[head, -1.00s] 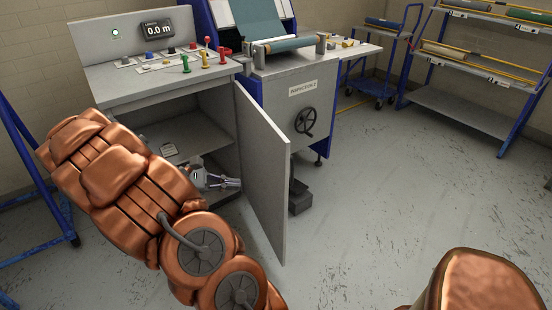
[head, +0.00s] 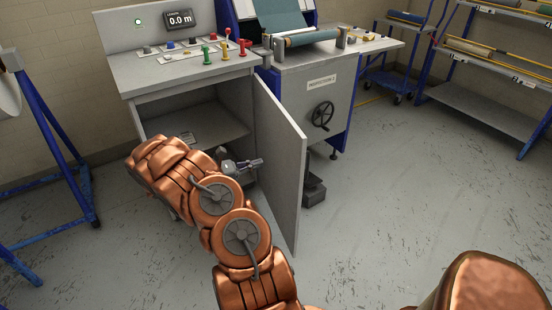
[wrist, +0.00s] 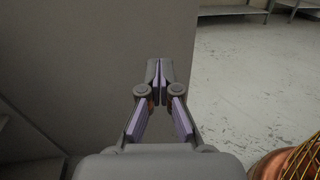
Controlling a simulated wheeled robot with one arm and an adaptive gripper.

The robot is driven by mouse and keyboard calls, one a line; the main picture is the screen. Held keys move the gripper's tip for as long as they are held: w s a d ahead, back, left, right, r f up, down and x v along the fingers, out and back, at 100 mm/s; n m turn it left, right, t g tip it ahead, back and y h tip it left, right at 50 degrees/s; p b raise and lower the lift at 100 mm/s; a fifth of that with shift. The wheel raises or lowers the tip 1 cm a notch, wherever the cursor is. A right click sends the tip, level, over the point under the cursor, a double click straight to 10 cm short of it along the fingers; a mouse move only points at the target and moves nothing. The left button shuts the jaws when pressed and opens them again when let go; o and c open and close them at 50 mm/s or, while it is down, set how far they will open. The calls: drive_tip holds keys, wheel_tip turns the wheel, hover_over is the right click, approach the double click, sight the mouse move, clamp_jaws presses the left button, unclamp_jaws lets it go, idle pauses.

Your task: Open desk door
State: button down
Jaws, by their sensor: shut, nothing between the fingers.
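The desk (head: 160,73) is a grey control desk with an open cabinet below its top. Its grey door (head: 283,165) is hinged on the right side and stands swung well out from the cabinet. My gripper (head: 258,162) is at the door's inner face, in front of the cabinet opening. In the wrist view my gripper (wrist: 158,72) is shut and empty, its fingertips together. The inner face of the door (wrist: 90,60) fills the left and middle of that view, with its edge to the right of the fingers. I cannot tell whether the fingertips touch it.
A machine with a handwheel (head: 322,116) stands right of the desk. Shelf racks (head: 480,100) are at the far right. A blue frame (head: 62,150) stands at the left. The floor (head: 400,200) right of the door is clear.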

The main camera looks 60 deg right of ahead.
sight(293, 155)
drive_tip(key=x, duration=1.3)
drive_tip(key=shift+s+d, duration=0.1)
drive_tip(key=shift+s, duration=0.1)
drive_tip(key=shift+d, duration=0.1)
